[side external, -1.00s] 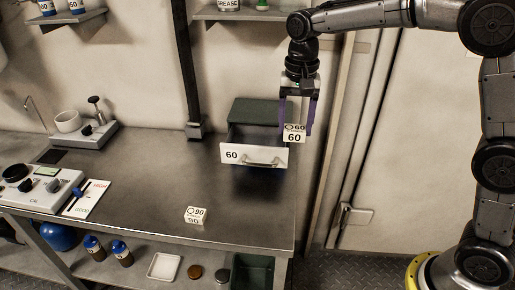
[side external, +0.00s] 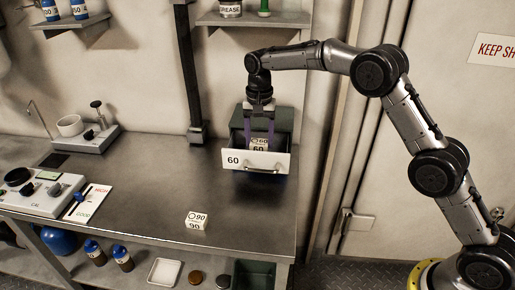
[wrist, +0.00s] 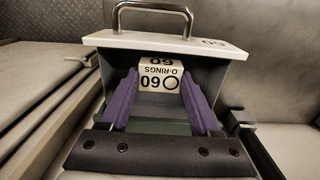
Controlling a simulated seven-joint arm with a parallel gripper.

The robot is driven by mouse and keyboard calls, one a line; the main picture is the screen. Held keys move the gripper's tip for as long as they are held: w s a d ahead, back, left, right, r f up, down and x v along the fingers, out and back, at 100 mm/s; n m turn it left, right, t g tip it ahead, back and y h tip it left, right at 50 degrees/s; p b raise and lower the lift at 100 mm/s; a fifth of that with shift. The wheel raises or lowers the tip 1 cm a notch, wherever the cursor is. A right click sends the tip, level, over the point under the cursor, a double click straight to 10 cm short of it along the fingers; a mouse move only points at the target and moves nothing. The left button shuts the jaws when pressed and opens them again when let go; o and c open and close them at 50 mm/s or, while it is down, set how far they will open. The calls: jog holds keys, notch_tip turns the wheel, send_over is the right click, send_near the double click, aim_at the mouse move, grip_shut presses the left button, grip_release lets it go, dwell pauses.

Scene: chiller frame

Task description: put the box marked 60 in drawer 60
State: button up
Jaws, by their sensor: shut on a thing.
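The box marked 60 (side external: 259,143) is a small white carton with a ring symbol, and in the wrist view it reads O-RINGS 60 (wrist: 160,77). My gripper (side external: 262,134) has purple fingers, one on each side of the box, and is shut on it. In the wrist view the fingers (wrist: 161,98) reach into the open drawer. Drawer 60 (side external: 235,160) is pulled out from its dark green cabinet, with a white front and a metal handle. The box is over or inside the drawer, behind its front panel. The panel hides the box's lower part in the side view.
A box marked 90 (side external: 196,221) sits on the metal bench (side external: 150,195) near the front edge. A CAL instrument (side external: 38,190) and a HIGH/GOOD card (side external: 87,202) are at left. A shelf (side external: 252,20) hangs above. The mid-bench is clear.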

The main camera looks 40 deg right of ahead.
aim_at(258, 140)
jog(key=shift+w+f, duration=0.35)
jog(key=shift+f, duration=1.65)
jog(key=shift+f, duration=0.1)
jog(key=o, duration=1.3)
notch_tip(258, 140, up, 12)
jog(key=shift+f, duration=0.25)
jog(key=shift+r, duration=0.4)
